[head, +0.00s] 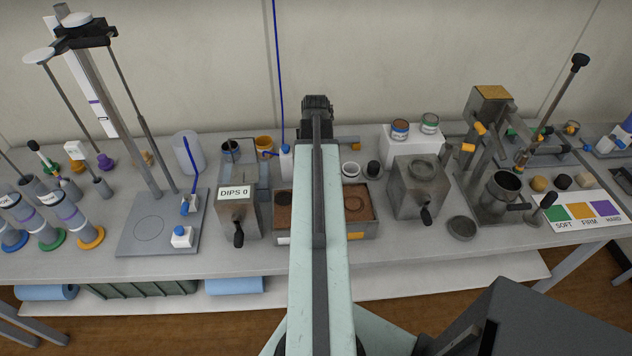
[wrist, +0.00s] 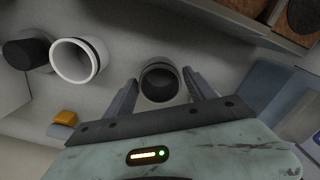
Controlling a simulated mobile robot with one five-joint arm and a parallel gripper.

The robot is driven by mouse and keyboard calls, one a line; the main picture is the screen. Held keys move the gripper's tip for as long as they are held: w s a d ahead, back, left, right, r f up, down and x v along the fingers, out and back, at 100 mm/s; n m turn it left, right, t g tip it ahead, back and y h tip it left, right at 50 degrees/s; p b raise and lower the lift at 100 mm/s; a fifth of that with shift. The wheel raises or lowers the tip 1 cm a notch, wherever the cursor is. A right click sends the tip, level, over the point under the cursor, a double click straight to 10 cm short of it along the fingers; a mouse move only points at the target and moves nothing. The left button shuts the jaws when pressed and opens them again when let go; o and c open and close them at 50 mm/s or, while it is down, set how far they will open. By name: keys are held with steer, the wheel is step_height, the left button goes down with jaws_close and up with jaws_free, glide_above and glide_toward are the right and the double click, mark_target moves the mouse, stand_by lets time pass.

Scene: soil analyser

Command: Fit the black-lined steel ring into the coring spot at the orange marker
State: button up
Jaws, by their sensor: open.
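A dark steel ring with a black inside (wrist: 160,82) stands on the bench in the wrist view. My gripper (wrist: 161,88) is open, with one finger on each side of this ring and small gaps showing. In the head view, my arm hides the ring and the fingertips. The soil tray (head: 330,240) is on the bench in front of the gripper. A round coring spot (head: 356,204) shows in its right half, and an orange marker (head: 355,236) is on its front edge below that spot.
A white ring (head: 350,170) and a black cylinder (head: 373,168) stand close to the right in the head view. A grey box with a handle (head: 418,187) stands right of the tray. The DIPS box (head: 236,207) stands left of it.

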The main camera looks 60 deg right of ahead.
steer(key=c, duration=1)
step_height(320, 180, up, 5)
steer(key=p, duration=0.5)
steer(key=shift+c, duration=0.2)
